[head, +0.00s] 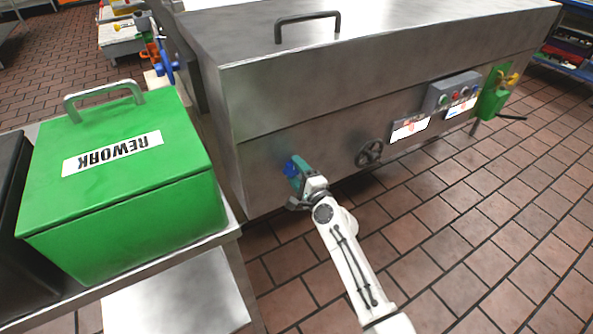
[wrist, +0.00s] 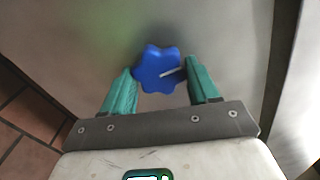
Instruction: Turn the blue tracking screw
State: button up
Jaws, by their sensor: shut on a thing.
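In the head view the screw (head: 289,167) shows at the lower left of that panel, partly hidden by my gripper. My gripper (head: 296,172) reaches it from the front, with teal fingers. In the wrist view my gripper (wrist: 162,78) has one finger on each side of the screw and is shut on it.
A black handwheel (head: 369,153) and a button box (head: 452,92) are on the same panel to the right. A green REWORK bin (head: 120,190) stands on a steel table at the left. Another blue knob (head: 167,66) is behind it. The tiled floor at right is clear.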

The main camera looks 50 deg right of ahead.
jog(key=shift+f+m, duration=0.1)
jog(key=shift+m, duration=0.2)
jog(key=o, duration=1.1)
jog(key=shift+c, duration=0.2)
jog(key=v, duration=1.1)
jog(key=shift+p, duration=0.4)
jog(key=shift+w, duration=0.1)
